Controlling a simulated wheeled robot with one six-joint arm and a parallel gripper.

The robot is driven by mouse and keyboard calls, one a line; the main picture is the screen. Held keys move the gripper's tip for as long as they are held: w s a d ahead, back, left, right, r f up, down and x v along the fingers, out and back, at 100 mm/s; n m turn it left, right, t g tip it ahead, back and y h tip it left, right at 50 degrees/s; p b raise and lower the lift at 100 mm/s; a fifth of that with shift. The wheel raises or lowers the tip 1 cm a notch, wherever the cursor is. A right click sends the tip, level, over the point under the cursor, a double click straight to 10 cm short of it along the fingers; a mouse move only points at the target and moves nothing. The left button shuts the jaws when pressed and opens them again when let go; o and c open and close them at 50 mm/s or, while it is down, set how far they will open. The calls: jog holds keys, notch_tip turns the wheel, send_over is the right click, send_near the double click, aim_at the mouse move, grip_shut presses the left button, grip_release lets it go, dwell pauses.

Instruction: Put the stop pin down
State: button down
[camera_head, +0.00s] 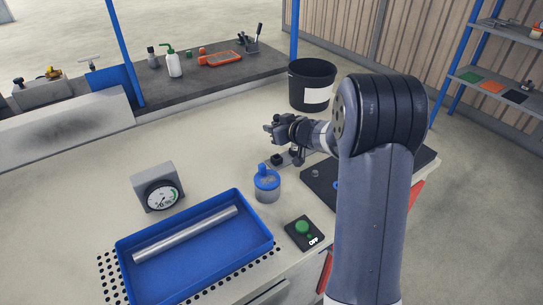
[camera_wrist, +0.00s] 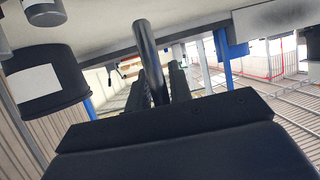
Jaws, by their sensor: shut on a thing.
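My gripper (camera_head: 275,130) is raised above the bench in the head view, left of my arm's wrist. In the wrist view my gripper (camera_wrist: 157,90) is shut on a dark round rod, which I take for the stop pin (camera_wrist: 149,55). The pin sticks out beyond the fingers, and its held end is partly hidden between them. In the head view the pin is too small or hidden to make out.
Nearby are a blue-topped canister (camera_head: 266,185), a dark plate (camera_head: 318,190), a green button box (camera_head: 304,233), a dial gauge (camera_head: 160,195) and a blue tray (camera_head: 130,258) holding a metal bar. A black bin (camera_head: 298,90) stands behind.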

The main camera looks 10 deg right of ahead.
notch_tip(320, 180, down, 8)
jog(key=shift+r+b, duration=0.2)
jog(key=shift+b, duration=1)
jog(key=shift+f, duration=0.1)
jog(key=c, duration=1.3)
grip_release()
jog(key=shift+s+d+r, duration=0.1)
jog(key=shift+s+r, duration=0.1)
jog(key=shift+r, duration=0.05)
jog(key=p+v, duration=0.2)
jog(key=v, duration=0.9)
jog(key=shift+s+d, duration=0.15)
jog(key=shift+s, duration=0.1)
